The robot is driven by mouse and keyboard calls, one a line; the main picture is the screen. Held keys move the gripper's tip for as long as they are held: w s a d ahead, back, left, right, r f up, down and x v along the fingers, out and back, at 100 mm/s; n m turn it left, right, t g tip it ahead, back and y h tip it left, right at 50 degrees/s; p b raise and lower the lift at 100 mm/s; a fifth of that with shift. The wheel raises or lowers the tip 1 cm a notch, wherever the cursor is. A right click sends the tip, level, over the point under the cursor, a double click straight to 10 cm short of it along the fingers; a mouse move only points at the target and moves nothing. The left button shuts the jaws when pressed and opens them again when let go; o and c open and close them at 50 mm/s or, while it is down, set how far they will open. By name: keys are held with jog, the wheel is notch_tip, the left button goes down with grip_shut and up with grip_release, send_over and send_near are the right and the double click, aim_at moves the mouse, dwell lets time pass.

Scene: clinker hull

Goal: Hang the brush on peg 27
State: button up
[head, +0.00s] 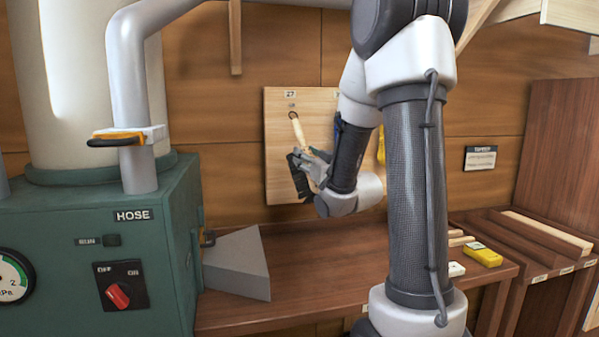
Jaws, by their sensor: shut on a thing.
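The brush shows as a pale wooden handle (298,130) with a dark ring at its top end, upright and slightly tilted in front of the peg board (277,170). My gripper (312,163) is shut on the brush near its lower part, and a dark part below the jaws may be the brush head. The label 27 (290,93) is on the board just above the ring. Peg 27 itself is too small to make out, and I cannot tell whether the ring is around it. My arm hides the right part of the board.
A green machine (150,240) with a HOSE label and pipe stands at the left. A grey wedge (237,264) sits on the wooden bench (330,250). A yellow device (482,255) lies at the bench's right, beside a slotted timber rack (540,235). The bench middle is clear.

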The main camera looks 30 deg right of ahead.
jog(key=shift+s+d+r+t, duration=0.15)
jog(key=shift+s+r+t, duration=0.1)
jog(key=shift+r, duration=0.3)
jog(key=shift+s+d+r+t, duration=0.1)
jog(key=shift+s+r+t, duration=0.15)
jog(key=shift+r, duration=0.25)
jog(key=shift+a+r, duration=0.1)
jog(key=shift+r, duration=0.1)
jog(key=shift+t+h, duration=0.4)
jog(key=shift+t, duration=0.1)
jog(key=shift+w, duration=0.1)
jog(key=w+d+f, duration=0.1)
jog(key=w+d, duration=0.2)
jog(key=w, duration=0.6)
jog(key=shift+w, duration=0.3)
jog(key=shift+f, duration=0.1)
